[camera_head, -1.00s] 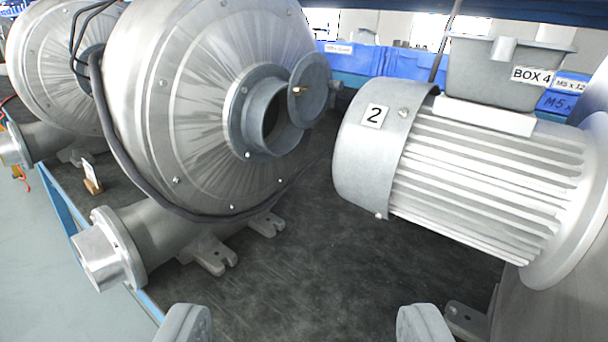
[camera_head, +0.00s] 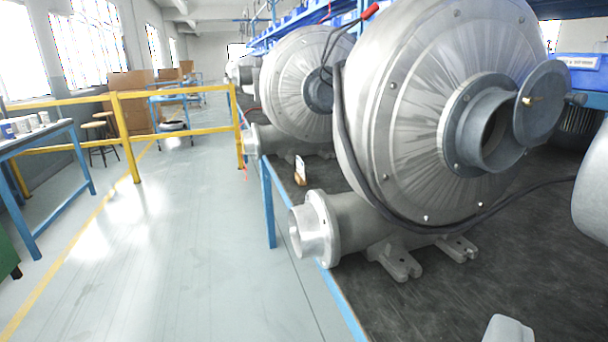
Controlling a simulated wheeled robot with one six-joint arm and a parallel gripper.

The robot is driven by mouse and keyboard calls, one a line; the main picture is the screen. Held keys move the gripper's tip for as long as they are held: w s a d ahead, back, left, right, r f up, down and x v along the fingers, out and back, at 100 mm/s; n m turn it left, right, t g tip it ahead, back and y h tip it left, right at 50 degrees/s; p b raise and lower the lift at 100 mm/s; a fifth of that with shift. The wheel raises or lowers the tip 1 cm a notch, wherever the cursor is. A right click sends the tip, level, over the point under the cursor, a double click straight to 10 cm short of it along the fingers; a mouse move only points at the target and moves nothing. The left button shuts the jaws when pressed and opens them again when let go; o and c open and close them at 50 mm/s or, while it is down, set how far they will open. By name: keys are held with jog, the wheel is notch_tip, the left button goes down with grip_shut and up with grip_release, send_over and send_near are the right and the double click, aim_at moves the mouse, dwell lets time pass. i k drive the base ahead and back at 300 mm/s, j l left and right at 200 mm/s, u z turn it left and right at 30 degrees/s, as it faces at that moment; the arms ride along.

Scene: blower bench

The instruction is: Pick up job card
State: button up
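A small white card in a wooden holder (camera_head: 300,170), which looks like the job card, stands upright on the dark bench top. It is near the bench's left edge, behind the nearest blower's outlet pipe. Any writing on it is too small to read. Only one finger of my gripper (camera_head: 508,329) shows, at the bottom edge right of centre. No second finger shows beside it, so the gripper appears open. Nothing is seen in it. The card is well ahead and to the left of this finger.
The nearest large grey blower (camera_head: 415,110) fills the right, with its flanged outlet pipe (camera_head: 315,230) reaching the bench edge. A black cable hangs along it. A second blower (camera_head: 295,80) stands behind. Clear floor (camera_head: 190,250) lies left, with yellow railings (camera_head: 125,140) and a blue-legged table (camera_head: 40,150).

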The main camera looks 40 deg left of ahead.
aim_at(301, 180)
jog(key=i+j+u, duration=0.1)
jog(key=i+j, duration=0.2)
jog(key=j, duration=0.3)
jog(key=i+j+u, duration=0.1)
jog(key=i+j, duration=0.25)
jog(key=j, duration=0.25)
jog(key=i+j+u, duration=0.1)
jog(key=i+j, duration=0.25)
jog(key=j, duration=0.25)
jog(key=i+j+u, duration=0.15)
jog(key=i+j, duration=0.2)
jog(key=j, duration=0.2)
jog(key=i+j+u, duration=0.1)
jog(key=i+j, duration=0.3)
jog(key=j, duration=0.1)
